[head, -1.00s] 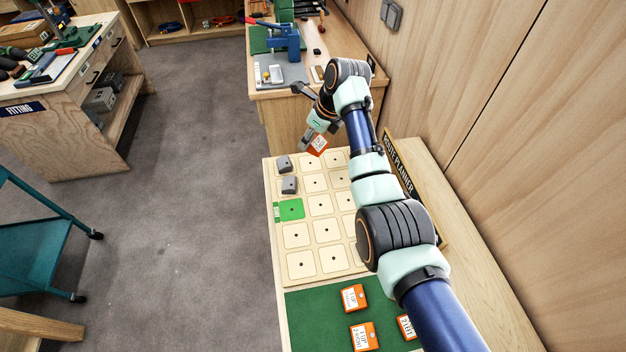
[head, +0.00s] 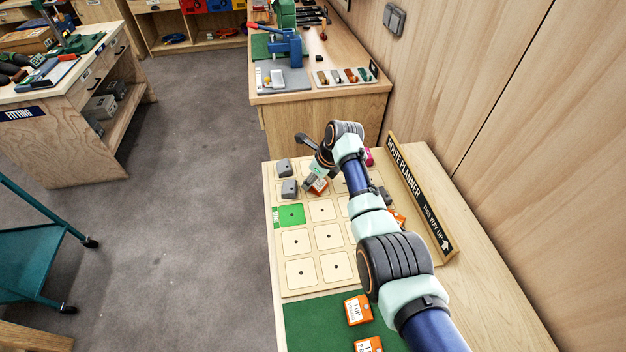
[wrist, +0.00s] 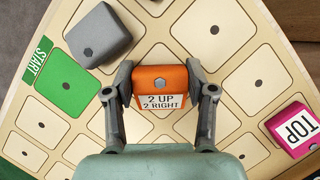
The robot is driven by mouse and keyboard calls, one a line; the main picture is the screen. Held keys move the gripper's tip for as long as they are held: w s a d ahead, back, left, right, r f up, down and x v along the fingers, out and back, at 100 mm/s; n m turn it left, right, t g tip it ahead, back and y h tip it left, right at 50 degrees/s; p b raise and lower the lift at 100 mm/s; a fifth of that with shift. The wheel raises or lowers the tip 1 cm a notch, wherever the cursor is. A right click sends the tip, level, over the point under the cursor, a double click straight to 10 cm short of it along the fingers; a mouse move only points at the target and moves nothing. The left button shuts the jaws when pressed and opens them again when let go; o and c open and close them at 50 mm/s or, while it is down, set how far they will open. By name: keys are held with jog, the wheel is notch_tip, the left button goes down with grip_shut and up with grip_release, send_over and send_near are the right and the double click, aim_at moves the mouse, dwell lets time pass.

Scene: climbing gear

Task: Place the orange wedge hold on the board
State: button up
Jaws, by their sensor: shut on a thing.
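My gripper (wrist: 160,98) is shut on an orange wedge hold (wrist: 158,76) with a white label reading "2 UP 2 RIGHT". The hold also shows small in the head view (head: 318,187), partly covered by the gripper. It is over the pale gridded board (head: 297,272), just right of a grey hold; whether it touches the board I cannot tell. The green START square (wrist: 61,86) is to its left in the wrist view, with a grey hold (wrist: 98,35) beyond it. A pink TOP hold (wrist: 292,129) is at the right.
Two grey holds (head: 289,189) sit at the board's left edge. Other orange holds (head: 358,309) lie on the green mat (head: 305,328) at the near end. The ROUTE PLANNER sign (head: 420,198) stands along the right side. Several nearer squares are bare.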

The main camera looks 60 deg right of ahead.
jog(key=o, duration=1.3)
jog(key=shift+c, duration=0.2)
jog(key=p+v, duration=0.5)
jog(key=v, duration=0.7)
jog(key=shift+w+r, duration=0.1)
jog(key=shift+r, duration=0.05)
